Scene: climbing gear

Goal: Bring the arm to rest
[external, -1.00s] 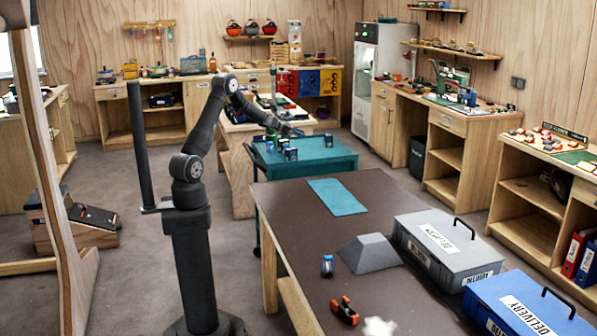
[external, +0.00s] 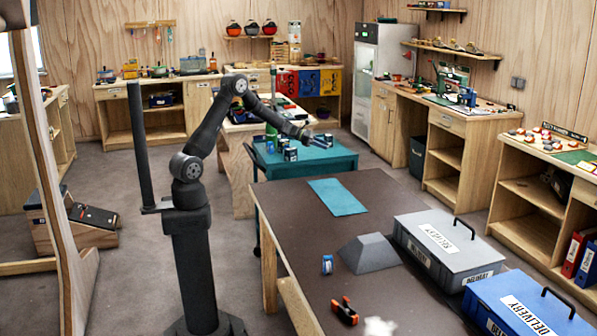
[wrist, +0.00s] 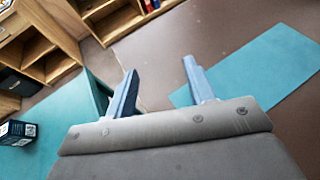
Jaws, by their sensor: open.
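My arm (external: 212,130) stands on its dark column at the left of the brown table, bent at the elbow and reaching right. My gripper (external: 306,133) is above the teal cart near its right part. In the wrist view my gripper (wrist: 160,82) has its two fingers wide apart with nothing between them. Past the fingers I see the table's corner and the teal mat, and the fingers appear clear of both.
The brown table (external: 290,215) holds a teal mat (external: 338,197), a grey wedge block (external: 370,254), a can (external: 327,264), an orange-black clamp (external: 345,311), and grey (external: 446,247) and blue (external: 525,303) delivery boxes.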

